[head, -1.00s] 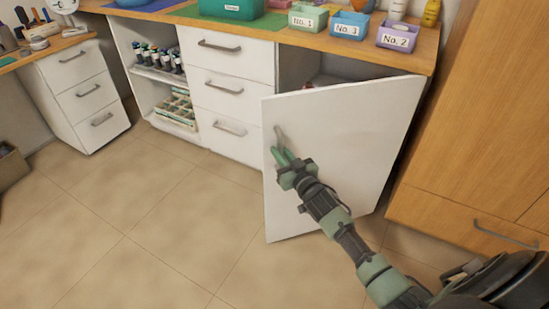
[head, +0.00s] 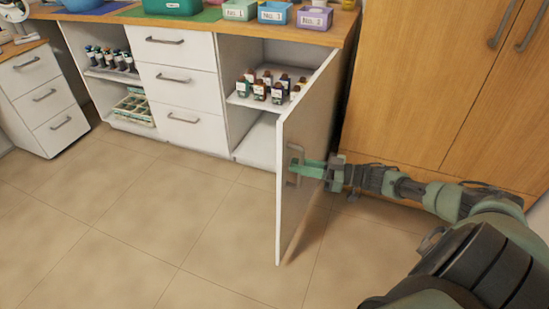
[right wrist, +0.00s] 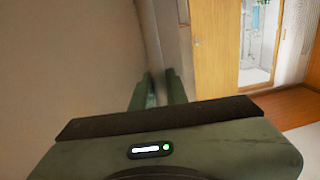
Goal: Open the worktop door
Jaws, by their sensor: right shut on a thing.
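The white worktop door (head: 310,125) stands wide open, swung out from the cabinet on its right-hand hinge side. Its grey bar handle (head: 296,151) is on the face turned toward my right arm. My right gripper (head: 299,167) is shut on the handle, reaching in from the right. In the right wrist view the green fingers (right wrist: 160,88) are close together, with the door face (right wrist: 70,70) filling the left. My left gripper is not in view.
Inside the open compartment, several small bottles (head: 262,91) stand on a shelf (head: 236,100). White drawers (head: 180,85) are to its left. A tall wooden cabinet (head: 420,90) stands behind my right arm. The tiled floor (head: 140,220) in front is clear.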

